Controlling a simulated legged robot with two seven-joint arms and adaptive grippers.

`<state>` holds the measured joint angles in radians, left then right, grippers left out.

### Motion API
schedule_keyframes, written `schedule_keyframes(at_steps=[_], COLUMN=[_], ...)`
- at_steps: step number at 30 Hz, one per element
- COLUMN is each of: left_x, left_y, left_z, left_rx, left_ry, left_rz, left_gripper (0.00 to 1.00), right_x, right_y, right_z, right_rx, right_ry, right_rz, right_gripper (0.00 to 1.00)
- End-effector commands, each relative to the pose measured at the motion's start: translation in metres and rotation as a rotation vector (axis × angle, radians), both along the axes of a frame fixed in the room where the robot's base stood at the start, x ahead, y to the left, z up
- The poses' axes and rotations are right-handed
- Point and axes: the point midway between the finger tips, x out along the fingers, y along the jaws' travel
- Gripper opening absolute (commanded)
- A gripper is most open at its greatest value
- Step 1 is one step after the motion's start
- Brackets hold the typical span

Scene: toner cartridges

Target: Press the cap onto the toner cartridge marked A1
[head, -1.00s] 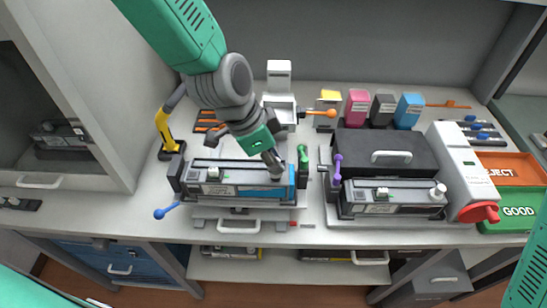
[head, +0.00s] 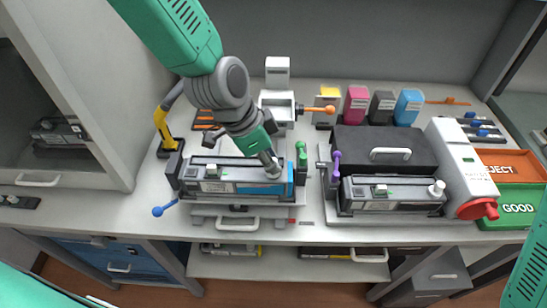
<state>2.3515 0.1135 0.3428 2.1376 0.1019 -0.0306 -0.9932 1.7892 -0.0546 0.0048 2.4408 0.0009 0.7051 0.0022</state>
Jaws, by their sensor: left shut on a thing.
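A long grey and black toner cartridge with a blue right end (head: 232,187) lies in the left cradle. Its label is too small to read, so I cannot tell whether it is A1. My left gripper (head: 268,163) points down at the cartridge's right end, shut on a small grey cap (head: 273,173). The cap is low over the cartridge top, partly hidden by the fingers; I cannot tell whether it is fully seated. A second cartridge (head: 391,195) lies in the right cradle with a pale cap (head: 437,187) at its right end. My right gripper is out of view.
A green lever (head: 302,154) stands close right of the left cradle. A purple lever (head: 337,163) stands beside the right cradle. A black case (head: 388,147), a white device with a red knob (head: 478,208) and red and green trays (head: 514,208) fill the right side.

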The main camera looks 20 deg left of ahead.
Motion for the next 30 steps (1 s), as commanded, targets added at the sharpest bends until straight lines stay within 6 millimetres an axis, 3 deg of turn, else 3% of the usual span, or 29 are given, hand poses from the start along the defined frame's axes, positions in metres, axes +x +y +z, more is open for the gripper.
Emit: schedule_keyframes(at_steps=[25, 26, 27, 30], left_x=[0.0, 0.0, 0.0, 0.0], left_y=[-0.0014, -0.0014, -0.0014, -0.0013], left_z=[-0.0023, -0.0023, -0.0023, -0.0023], left_rx=[0.0, 0.0, 0.0, 0.0], left_ry=[-0.001, -0.001, -0.001, -0.001], left_rz=[0.0, 0.0, 0.0, 0.0], left_gripper=[0.0, 0.21, 0.35, 0.39], right_x=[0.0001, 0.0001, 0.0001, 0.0], right_y=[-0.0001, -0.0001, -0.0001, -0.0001], right_z=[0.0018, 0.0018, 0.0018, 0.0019], right_rx=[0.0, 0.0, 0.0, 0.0], right_ry=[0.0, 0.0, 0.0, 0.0], right_rz=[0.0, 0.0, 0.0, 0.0], right_gripper=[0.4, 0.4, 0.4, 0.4])
